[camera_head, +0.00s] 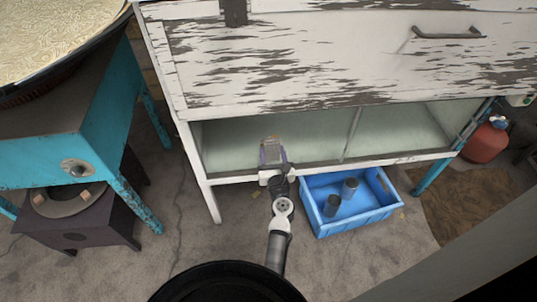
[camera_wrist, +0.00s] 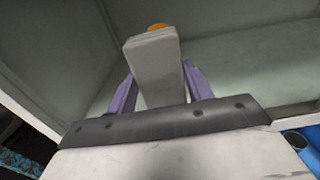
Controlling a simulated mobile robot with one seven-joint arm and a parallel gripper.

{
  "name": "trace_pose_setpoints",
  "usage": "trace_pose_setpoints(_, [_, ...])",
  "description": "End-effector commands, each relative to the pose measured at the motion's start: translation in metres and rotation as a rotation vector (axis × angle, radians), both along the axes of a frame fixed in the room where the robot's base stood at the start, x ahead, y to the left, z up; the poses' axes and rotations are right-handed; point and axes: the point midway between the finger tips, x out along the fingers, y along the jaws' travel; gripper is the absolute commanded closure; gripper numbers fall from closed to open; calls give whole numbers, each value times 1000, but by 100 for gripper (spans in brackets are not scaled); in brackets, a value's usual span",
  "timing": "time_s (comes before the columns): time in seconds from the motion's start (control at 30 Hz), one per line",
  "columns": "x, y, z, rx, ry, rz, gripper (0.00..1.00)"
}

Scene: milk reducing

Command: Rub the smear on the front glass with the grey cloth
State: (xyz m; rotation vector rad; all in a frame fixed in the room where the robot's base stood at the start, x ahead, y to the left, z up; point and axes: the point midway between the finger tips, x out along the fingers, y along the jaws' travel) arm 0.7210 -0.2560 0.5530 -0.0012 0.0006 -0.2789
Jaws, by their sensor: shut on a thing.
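My gripper (camera_head: 272,155) reaches up to the glass front of the white cabinet, with its purple fingers apart around the grey cloth (camera_wrist: 155,68). The cloth looks like a folded, flat block pointing away from the wrist, and it also shows in the head view (camera_head: 272,149). The front glass (camera_head: 228,135) is a pale greenish pane under the peeling drawer front. A small orange patch (camera_wrist: 158,26), apparently the smear, shows just past the cloth's far end, mostly hidden by it. I cannot tell whether the cloth touches the glass.
A white lower rail (camera_head: 230,179) runs below the glass, and an upright divider (camera_head: 352,133) stands to the right. A blue crate (camera_head: 350,224) with dark cups sits on the floor beside my arm. A turquoise stand (camera_head: 122,135) is at left, a red canister (camera_head: 485,143) at right.

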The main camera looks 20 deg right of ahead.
Motion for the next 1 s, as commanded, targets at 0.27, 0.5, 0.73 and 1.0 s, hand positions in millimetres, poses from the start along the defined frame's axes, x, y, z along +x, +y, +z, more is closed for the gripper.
trace_pose_setpoints(0.27, [-5, -25, 0, 0, -1, -3, 68])
trace_pose_setpoints(0.5, [-6, -28, 9, -1, -2, -2, 68])
trace_pose_setpoints(0.73, [-7, -27, 19, 0, -1, -1, 68])
trace_pose_setpoints(1.0, [1, -6, 18, 0, -1, 1, 68])
